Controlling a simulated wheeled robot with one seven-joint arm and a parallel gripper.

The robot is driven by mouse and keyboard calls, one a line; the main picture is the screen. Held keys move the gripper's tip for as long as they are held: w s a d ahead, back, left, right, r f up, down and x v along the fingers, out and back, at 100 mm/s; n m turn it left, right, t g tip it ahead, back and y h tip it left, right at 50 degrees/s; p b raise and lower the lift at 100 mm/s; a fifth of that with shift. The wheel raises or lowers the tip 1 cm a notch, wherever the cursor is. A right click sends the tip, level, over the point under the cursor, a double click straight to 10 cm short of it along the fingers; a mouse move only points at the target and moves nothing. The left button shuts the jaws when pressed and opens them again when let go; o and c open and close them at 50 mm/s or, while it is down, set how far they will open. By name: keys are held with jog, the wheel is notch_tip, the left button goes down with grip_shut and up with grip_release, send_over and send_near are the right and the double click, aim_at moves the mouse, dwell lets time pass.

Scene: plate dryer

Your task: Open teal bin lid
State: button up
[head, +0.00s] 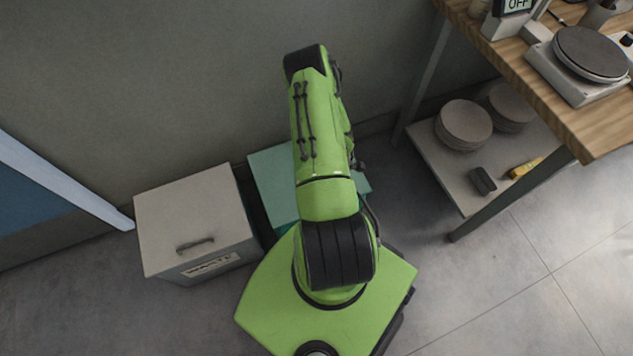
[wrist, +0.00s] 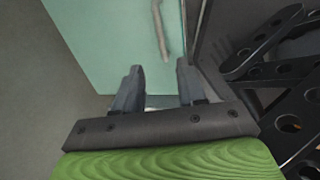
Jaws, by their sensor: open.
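The teal bin (head: 271,178) stands against the wall, largely hidden in the head view behind my green arm. Its lid (wrist: 105,45) fills the upper middle of the wrist view, and a grey bar handle (wrist: 160,30) shows on it near the right edge. The lid looks shut. My gripper (wrist: 158,80) is open and empty, its two dark fingers apart and pointing toward the lid, with the handle ahead between them. I cannot tell whether the fingers touch the lid. In the head view my gripper is hidden behind my arm.
A grey-white bin (head: 190,215) with a dark handle and a label stands just left of the teal bin. A wooden-topped workbench (head: 560,110) with a lower shelf (head: 425,150) holding stacked plates (head: 463,125) is at right. A blue panel (head: 40,195) is at left. Floor at lower right is clear.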

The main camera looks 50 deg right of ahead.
jog(key=f+b, duration=0.2)
jog(key=f, duration=0.2)
jog(key=w+d+f+b, duration=0.1)
jog(key=f, duration=0.4)
jog(key=w+f+b, duration=0.1)
jog(key=f+b, duration=0.1)
jog(key=f, duration=0.3)
jog(key=shift+w+d+b, duration=0.15)
jog(key=shift+w+b, duration=0.1)
jog(key=shift+b, duration=0.05)
jog(key=shift+r, duration=0.1)
grip_shut()
